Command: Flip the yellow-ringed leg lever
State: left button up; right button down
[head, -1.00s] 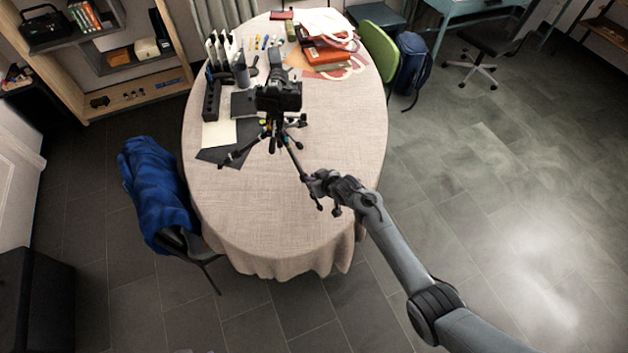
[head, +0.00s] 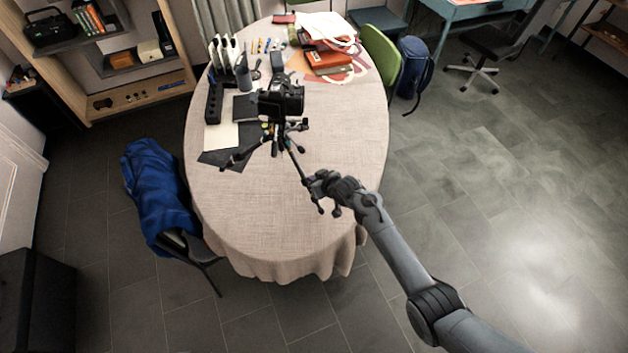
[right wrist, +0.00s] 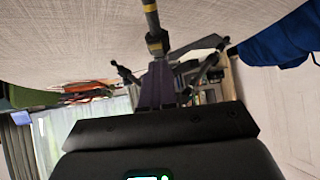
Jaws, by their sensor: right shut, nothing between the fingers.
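A black tripod (head: 277,130) with a black camera (head: 280,97) on it stands on the cloth-covered table. One dark leg (head: 295,160) reaches toward the front right, to my right gripper. In the right wrist view a dark leg with a yellow ring (right wrist: 154,46) comes down from the top edge to just beyond the fingertips. My right gripper (head: 311,184) is shut and empty at this leg; its fingers also show in the right wrist view (right wrist: 158,78). I cannot tell whether they touch the leg or its lever. The lever itself is not clear. My left gripper is not in view.
The table (head: 250,215) is bare at the front. Dark and pale sheets (head: 222,136), a black rack (head: 213,103) and an orange-red bag (head: 328,62) lie behind and beside the tripod. A chair with a blue jacket (head: 158,190) stands at the left.

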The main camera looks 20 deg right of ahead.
jog(key=shift+w+a+r, duration=0.1)
jog(key=shift+w+r, duration=0.2)
jog(key=shift+w, duration=0.05)
dwell(0.3)
jog(key=c, duration=1.9)
grip_release()
jog(key=o, duration=0.3)
jog(key=s+d+r+p, duration=0.1)
jog(key=s+r+p, duration=0.2)
jog(key=r+p, duration=0.2)
jog(key=p, duration=0.3)
jog(key=shift+s, duration=0.15)
jog(key=shift+d+f, duration=0.1)
